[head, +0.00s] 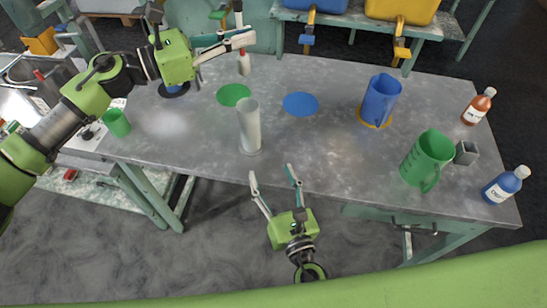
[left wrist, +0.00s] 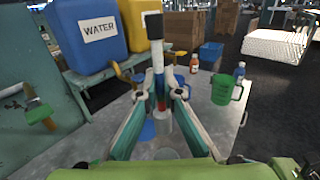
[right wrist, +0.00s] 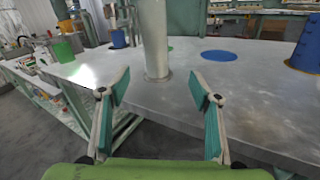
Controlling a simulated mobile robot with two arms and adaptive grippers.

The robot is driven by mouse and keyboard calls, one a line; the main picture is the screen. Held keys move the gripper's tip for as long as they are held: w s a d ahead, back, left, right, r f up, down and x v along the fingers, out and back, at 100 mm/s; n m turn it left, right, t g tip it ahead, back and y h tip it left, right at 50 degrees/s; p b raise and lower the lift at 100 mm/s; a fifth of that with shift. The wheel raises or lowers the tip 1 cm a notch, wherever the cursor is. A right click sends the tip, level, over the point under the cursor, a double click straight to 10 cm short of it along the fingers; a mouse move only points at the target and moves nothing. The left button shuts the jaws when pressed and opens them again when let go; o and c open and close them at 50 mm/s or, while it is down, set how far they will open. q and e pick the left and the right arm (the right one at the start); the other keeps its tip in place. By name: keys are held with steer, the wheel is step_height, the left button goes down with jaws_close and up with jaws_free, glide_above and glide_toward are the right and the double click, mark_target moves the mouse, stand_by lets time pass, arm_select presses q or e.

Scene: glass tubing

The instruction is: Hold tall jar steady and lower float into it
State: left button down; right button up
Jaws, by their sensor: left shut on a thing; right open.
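The tall jar (head: 249,127) is a pale, clear cylinder standing upright near the table's front edge. My left gripper (head: 246,44) is shut on the float (head: 243,65), behind and above the jar in the head view, apart from it. In the left wrist view the float (left wrist: 155,60) hangs about upright, with a black top and white, blue and red bands. My right gripper (head: 272,175) is open and empty in front of the table edge. In the right wrist view the jar (right wrist: 154,40) stands beyond the open fingertips, untouched; its top is out of frame.
A green disc (head: 233,94) and a blue disc (head: 301,104) lie behind the jar. A blue pitcher (head: 380,100), a green pitcher (head: 427,158), a grey square cup (head: 466,153) and two bottles stand at right. A green cup (head: 117,122) stands at left.

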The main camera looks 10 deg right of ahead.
mark_target(255, 136)
steer(key=w+n+y, duration=0.1)
steer(key=w, duration=0.1)
steer(key=w+n+g+y, duration=0.1)
steer(key=w+n+y, duration=0.1)
steer(key=w+d+n+y, duration=0.1)
steer(key=shift+w+r+n+g, duration=0.2)
steer(key=shift+w+n+g, duration=0.1)
steer(key=shift+w+n, duration=0.1)
steer(key=x, duration=1.1)
steer(key=shift+w+a, duration=0.3)
steer(key=shift+a, duration=0.05)
steer(key=c, duration=1.3)
